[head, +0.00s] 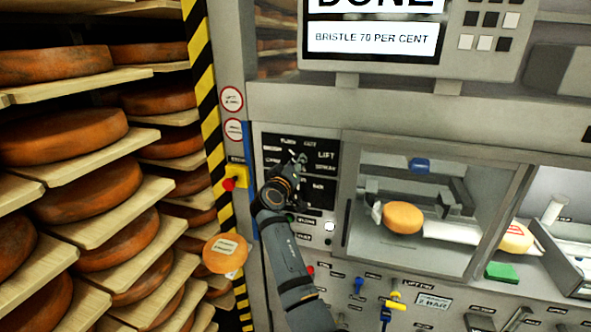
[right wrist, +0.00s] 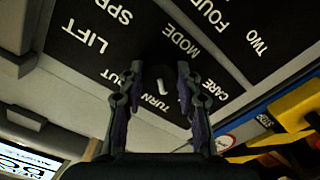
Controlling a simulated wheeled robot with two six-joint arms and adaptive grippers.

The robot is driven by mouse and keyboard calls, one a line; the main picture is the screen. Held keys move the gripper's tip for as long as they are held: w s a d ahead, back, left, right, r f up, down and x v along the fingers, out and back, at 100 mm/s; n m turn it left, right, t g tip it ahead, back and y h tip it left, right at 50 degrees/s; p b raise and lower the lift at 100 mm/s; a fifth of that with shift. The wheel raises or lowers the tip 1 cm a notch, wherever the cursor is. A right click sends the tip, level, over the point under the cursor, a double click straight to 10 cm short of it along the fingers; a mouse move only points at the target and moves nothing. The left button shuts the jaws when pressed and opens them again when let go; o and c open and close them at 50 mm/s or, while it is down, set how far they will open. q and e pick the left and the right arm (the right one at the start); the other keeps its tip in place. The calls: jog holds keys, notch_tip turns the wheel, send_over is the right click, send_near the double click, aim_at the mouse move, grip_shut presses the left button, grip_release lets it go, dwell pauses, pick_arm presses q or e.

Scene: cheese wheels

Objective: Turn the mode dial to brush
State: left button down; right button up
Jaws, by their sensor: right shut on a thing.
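The mode dial (right wrist: 160,86) is a dark round knob with a white pointer mark, on a black panel (head: 322,193) of the grey machine. In the right wrist view it sits between the two fingers of my right gripper (right wrist: 159,78), which are shut on it. The pointer lies near the word TURN. MODE, LIFT and part of a word starting SPR are readable around it; I cannot read a brush label. In the head view my right gripper (head: 297,166) is at the panel's upper part and hides the dial. My left gripper is not in view.
A screen (head: 372,40) above reads BRISTLE 70 PER CENT. Right of the panel, an open bay holds a small cheese wheel (head: 403,217). A yellow stop box (head: 236,176) with a red button is close on the left. Shelves of cheese wheels (head: 60,134) stand at far left.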

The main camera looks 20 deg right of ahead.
jog(key=shift+n, duration=1.6)
jog(key=shift+b, duration=0.3)
jog(key=o, duration=1.1)
jog(key=shift+o, duration=0.2)
jog(key=shift+a, duration=0.1)
jog(key=shift+r, duration=0.1)
